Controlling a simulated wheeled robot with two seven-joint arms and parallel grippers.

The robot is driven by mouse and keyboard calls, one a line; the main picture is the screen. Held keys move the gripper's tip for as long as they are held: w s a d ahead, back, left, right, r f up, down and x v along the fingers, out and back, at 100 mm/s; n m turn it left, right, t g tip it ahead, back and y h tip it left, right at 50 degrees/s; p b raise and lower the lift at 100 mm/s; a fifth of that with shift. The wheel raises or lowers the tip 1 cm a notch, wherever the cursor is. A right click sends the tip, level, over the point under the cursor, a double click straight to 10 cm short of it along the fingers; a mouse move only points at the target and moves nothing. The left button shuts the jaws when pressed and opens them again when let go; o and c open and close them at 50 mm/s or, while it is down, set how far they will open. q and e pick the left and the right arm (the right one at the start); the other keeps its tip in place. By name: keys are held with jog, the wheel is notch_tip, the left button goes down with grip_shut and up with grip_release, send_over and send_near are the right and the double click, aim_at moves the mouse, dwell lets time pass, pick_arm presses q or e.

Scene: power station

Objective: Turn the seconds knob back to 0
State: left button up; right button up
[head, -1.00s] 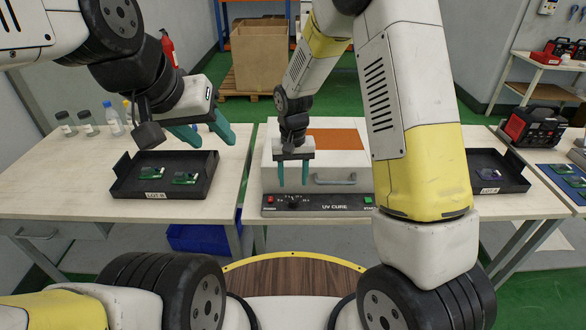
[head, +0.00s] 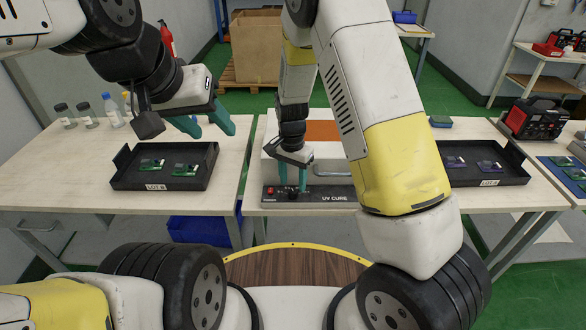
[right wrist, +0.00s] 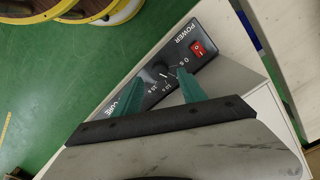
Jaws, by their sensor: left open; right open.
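The UV CURE unit (head: 330,168) stands on the middle table, with a dark control panel on its front. In the right wrist view the dark seconds knob (right wrist: 160,69) sits on the panel among white time marks, beside the red POWER switch (right wrist: 198,48). I cannot clearly tell which mark the knob points to. My right gripper (head: 292,187) is open at the panel. Its green fingers (right wrist: 159,75) appear on either side of the knob, with no clear contact. My left gripper (head: 214,128) is open and empty above the LOT B tray.
The LOT B tray (head: 120,183) with green boards is on the left table. The LOT A tray (head: 520,181) with boards is on the right. Several bottles (head: 112,112) stand at the far left. My right arm covers part of the UV unit's right side.

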aim_at(293, 191)
jog(key=shift+f, duration=1.65)
jog(key=shift+c, duration=0.3)
grip_shut()
jog(key=n, duration=0.4)
jog(key=shift+n, duration=2)
